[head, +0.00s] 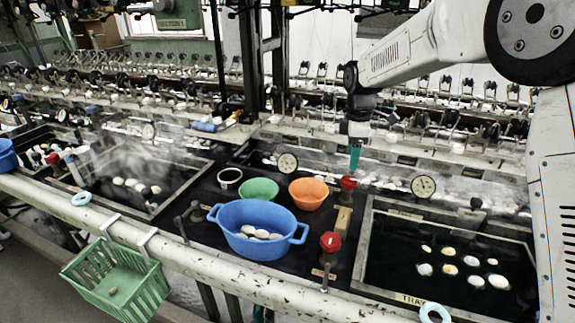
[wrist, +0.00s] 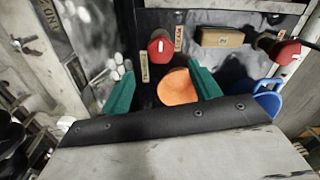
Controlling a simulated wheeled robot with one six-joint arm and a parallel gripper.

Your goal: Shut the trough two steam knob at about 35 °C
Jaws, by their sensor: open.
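Two red knobs stand on the dark strip left of the right-hand trough (head: 365,230). The back red knob (head: 347,183) is beside the orange bowl; in the wrist view it (wrist: 160,43) has small tags, one seeming to read STEAM. The front red knob (head: 330,242) also shows at the wrist view's upper right (wrist: 288,52). Which knob serves trough two I cannot tell. A round dial (head: 423,188) stands behind the right-hand trough; its reading is too small. My gripper (head: 355,158) is open and empty above the back knob, its teal fingers apart in the wrist view (wrist: 162,72).
A blue basin (head: 260,247) with white cocoons, a green bowl (head: 258,190) and an orange bowl (head: 308,192) stand left of the knobs. A wooden block (head: 343,219) lies between the knobs. A second dial (head: 288,163) stands behind the bowls. A green basket (head: 115,278) hangs in front.

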